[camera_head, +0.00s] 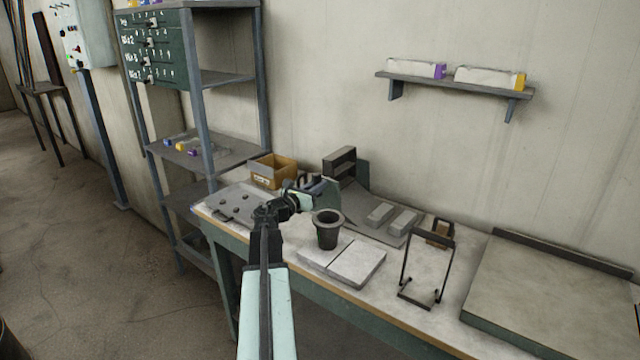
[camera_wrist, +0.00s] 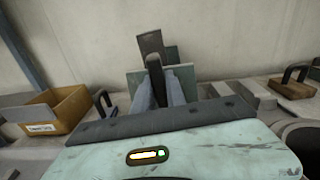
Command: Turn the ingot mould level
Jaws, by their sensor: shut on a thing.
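The ingot mould (camera_head: 340,161) is a dark block with long hollows, at the back of the bench against the wall. It stands tilted up, its hollowed face turned to the front, by a dark green upright plate (camera_head: 362,175). In the wrist view the mould (camera_wrist: 150,43) rises straight ahead, above the green plates. My gripper (camera_head: 328,190) is in front of the mould, and in the wrist view its fingers (camera_wrist: 158,88) are closed on a dark upright bar, which looks like the mould's handle. The gripper and arm hide the mould's lower part in the head view.
A dark crucible (camera_head: 327,232) stands on pale slabs (camera_head: 357,262) just right of my arm. A cardboard box (camera_head: 272,171) is left of the gripper. Steel shelves (camera_head: 235,155) rise left.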

